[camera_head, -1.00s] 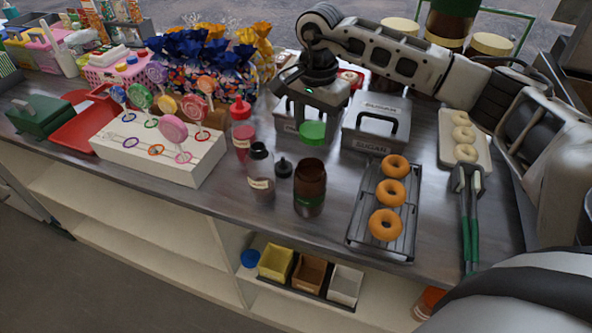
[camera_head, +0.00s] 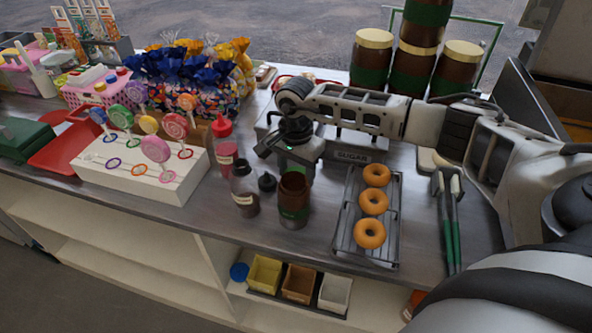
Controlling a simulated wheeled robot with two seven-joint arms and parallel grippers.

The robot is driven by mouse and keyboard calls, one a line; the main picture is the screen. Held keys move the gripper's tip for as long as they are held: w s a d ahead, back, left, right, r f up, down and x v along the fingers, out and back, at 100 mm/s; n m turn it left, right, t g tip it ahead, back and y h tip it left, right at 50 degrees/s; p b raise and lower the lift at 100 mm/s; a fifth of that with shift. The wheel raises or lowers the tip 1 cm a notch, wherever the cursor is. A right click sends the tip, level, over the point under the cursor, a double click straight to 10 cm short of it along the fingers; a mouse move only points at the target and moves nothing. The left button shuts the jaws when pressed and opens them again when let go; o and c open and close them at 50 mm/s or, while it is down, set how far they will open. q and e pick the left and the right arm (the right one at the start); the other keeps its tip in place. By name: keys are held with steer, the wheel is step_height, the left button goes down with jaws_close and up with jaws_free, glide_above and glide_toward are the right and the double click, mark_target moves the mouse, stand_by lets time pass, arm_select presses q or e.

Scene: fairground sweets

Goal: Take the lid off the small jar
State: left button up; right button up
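The small jar (camera_head: 294,203) is brown with a green band and stands upright on the counter. Its top is open, with no lid on it. My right gripper (camera_head: 297,170) points down just behind the jar, low over the counter. The jar's rim hides part of its fingers. The green lid is not clearly visible now; a little green seems to show between the fingers, and I cannot tell whether they still hold it. My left gripper is not in view.
A rack (camera_head: 345,232) with doughnuts (camera_head: 373,202) lies to the right, tongs (camera_head: 449,220) beyond. Large jars (camera_head: 371,60) stand behind my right arm.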

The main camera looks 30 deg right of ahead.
steer(key=o, duration=1.1)
steer(key=shift+f, duration=0.1)
step_height(320, 180, up, 12)
steer(key=shift+r+b, duration=0.2)
steer(key=shift+b, duration=0.65)
